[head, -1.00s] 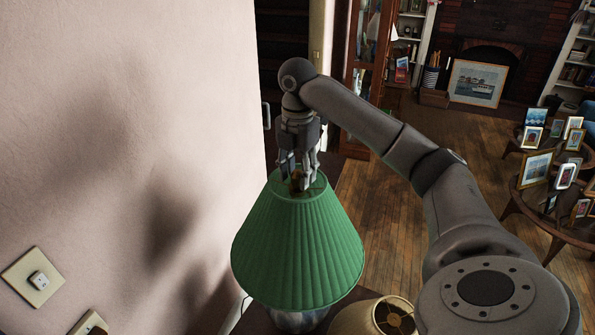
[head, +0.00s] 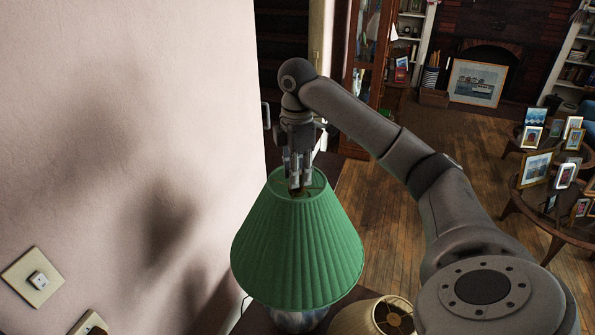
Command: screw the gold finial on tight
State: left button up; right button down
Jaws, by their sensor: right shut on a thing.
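A green pleated lampshade (head: 297,255) sits on a lamp whose shiny base (head: 297,318) shows a little below it. My right gripper (head: 300,187) points straight down into the open top of the shade. It is shut at the top centre, where the finial sits. The gold finial is almost wholly hidden by the fingers, so its seating cannot be told. My left gripper is not in view.
A cream lampshade (head: 386,317) stands close by at the lower right. A pale wall (head: 120,120) with switches (head: 38,280) rises close on the left. A round table with picture frames (head: 536,168) stands at the right. Wooden floor (head: 385,220) lies between.

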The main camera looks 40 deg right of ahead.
jog(key=m, duration=0.9)
jog(key=shift+m, duration=0.4)
jog(key=m, duration=0.3)
jog(key=shift+m, duration=0.3)
jog(key=m, duration=0.9)
jog(key=c, duration=1.3)
grip_release()
jog(key=shift+a, duration=0.1)
jog(key=shift+f, duration=0.1)
